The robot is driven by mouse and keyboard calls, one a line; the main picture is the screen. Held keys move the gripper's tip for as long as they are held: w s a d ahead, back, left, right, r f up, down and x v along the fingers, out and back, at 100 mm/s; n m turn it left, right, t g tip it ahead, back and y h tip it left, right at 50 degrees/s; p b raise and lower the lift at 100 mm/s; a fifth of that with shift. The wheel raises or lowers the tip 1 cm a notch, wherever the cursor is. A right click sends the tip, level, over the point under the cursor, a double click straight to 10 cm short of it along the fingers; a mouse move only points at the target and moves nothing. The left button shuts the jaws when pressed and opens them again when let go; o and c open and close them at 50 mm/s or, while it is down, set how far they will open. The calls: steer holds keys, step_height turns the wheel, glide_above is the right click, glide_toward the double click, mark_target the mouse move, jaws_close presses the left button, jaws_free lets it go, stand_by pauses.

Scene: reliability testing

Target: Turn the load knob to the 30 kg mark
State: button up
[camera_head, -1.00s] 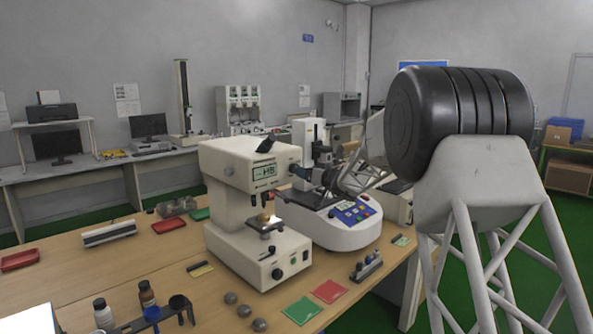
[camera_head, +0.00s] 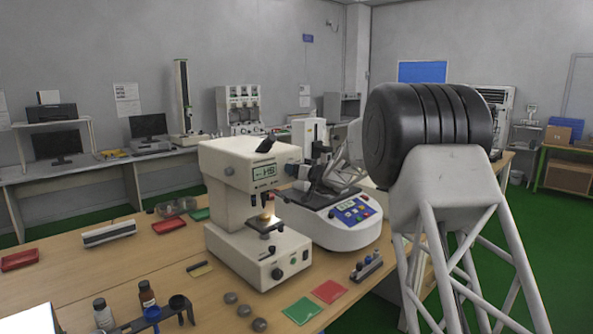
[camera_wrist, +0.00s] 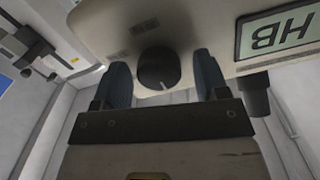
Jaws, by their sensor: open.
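The load knob (camera_wrist: 158,66) is a round black knob with a white pointer line, on the pale side of the hardness tester. In the wrist view it sits between the two dark blue fingers of my gripper (camera_wrist: 161,78), which is open with a gap on each side. Small print lies on the housing beyond the knob, too blurred to read. In the head view the cream hardness tester (camera_head: 232,176) with its HB label stands on the bench. My gripper (camera_head: 298,172) is at the right side of its head; the knob cannot be made out there.
A white and blue machine (camera_head: 345,232) with a button panel stands right behind the tester, close under my arm.

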steer(key=c, duration=0.9)
